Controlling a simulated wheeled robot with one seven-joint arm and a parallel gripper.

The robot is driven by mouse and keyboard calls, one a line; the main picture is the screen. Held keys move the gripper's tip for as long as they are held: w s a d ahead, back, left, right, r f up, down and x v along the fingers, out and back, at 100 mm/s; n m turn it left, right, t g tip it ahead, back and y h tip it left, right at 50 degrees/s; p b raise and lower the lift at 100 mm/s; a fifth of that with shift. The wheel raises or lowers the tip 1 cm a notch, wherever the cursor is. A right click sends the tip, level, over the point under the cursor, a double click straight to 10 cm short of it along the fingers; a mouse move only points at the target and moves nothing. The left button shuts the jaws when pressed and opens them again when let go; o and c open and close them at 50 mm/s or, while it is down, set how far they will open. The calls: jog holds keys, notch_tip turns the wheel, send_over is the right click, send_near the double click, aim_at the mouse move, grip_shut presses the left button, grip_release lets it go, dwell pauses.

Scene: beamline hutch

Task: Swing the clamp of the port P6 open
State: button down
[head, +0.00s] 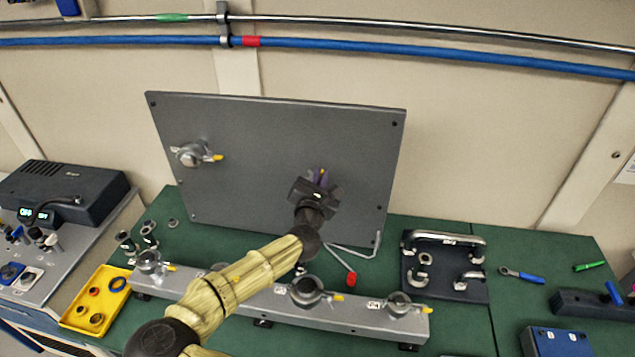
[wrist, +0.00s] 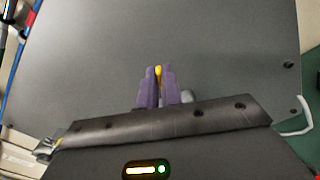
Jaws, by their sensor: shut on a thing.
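An upright grey panel (head: 270,130) stands on the green bench. A clamped port (head: 190,153) with a yellow-tipped handle sits on its left part. My gripper (head: 322,174) is in front of the panel's right part. In the wrist view, its purple fingers (wrist: 158,88) are shut on a yellow-tipped handle (wrist: 158,71). The clamp and port behind it are mostly hidden by my gripper; a small grey rounded part (wrist: 188,96) shows beside the fingers. No P6 label is readable, so I cannot confirm which port this is.
A grey rail (head: 350,308) with several clamped ports runs along the bench below the panel, under my arm. A yellow tray (head: 70,322) is at left. A dark block with metal pipes (head: 445,290) and a blue-handled tool (head: 522,275) are at right.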

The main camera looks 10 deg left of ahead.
jog(key=shift+a+n, duration=0.25)
jog(key=shift+n, duration=0.05)
jog(key=c, duration=1.6)
grip_release()
jog(key=shift+a, duration=0.1)
jog(key=shift+s, duration=0.1)
